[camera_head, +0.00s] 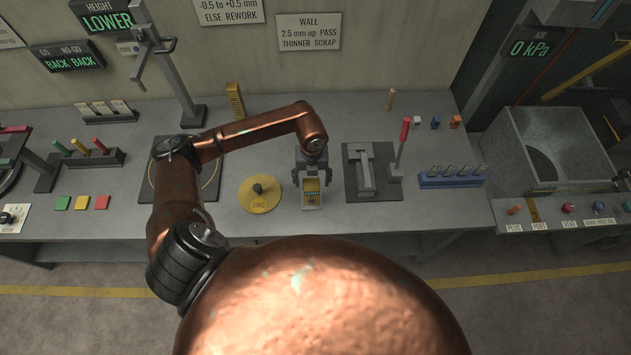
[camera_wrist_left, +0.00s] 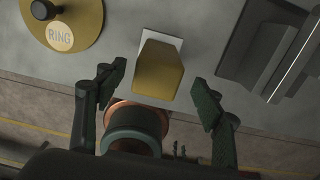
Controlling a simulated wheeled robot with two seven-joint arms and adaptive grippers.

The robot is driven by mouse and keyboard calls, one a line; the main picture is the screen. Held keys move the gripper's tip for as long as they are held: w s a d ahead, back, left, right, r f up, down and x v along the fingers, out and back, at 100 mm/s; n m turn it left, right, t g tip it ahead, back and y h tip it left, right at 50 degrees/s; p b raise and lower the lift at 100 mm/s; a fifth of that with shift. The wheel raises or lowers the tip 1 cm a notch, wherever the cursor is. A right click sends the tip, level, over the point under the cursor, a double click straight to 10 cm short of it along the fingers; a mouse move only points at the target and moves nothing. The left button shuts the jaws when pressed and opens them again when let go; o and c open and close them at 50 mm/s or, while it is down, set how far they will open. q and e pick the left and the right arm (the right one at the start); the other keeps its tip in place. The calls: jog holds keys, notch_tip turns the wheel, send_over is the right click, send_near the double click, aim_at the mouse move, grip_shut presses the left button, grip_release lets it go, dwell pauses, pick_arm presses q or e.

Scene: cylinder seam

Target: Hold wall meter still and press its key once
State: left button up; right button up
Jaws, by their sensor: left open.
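A small yellow block with a dark, lettered band, which looks like the wall meter (camera_head: 312,187), stands on a pale plate near the front of the bench. In the left wrist view the yellow block (camera_wrist_left: 159,70) shows from above, between and beyond my fingers. My left gripper (camera_head: 312,174) is over the meter with its fingers apart, one to each side. In the left wrist view my left gripper (camera_wrist_left: 160,88) is open and empty, with a gap on both sides of the block. I cannot make out the meter's key. My right gripper is in neither view.
A yellow ring disc (camera_head: 259,195) with a black knob lies left of the meter. A dark fixture (camera_head: 370,170) stands to its right, with a red-handled tool (camera_head: 403,138) beyond. A blue rack (camera_head: 450,178) sits further right. The bench's front edge is close.

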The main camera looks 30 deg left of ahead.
aim_at(312, 201)
pick_arm(q)
jog(key=shift+s+a+f+b, duration=0.1)
jog(key=shift+s+f+b, duration=0.25)
jog(key=shift+f+b, duration=0.4)
jog(key=shift+f, duration=0.3)
jog(key=shift+w+f, duration=0.15)
jog(key=shift+f, duration=0.15)
notch_tip(312, 201, down, 6)
jog(key=shift+r+p, duration=0.2)
jog(key=shift+p, duration=0.25)
jog(key=shift+f, duration=0.75)
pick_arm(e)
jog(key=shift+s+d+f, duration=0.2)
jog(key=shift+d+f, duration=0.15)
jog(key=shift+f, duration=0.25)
pick_arm(q)
jog(key=shift+c, duration=0.3)
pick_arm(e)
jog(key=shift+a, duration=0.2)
pick_arm(q)
jog(key=c, duration=1.4)
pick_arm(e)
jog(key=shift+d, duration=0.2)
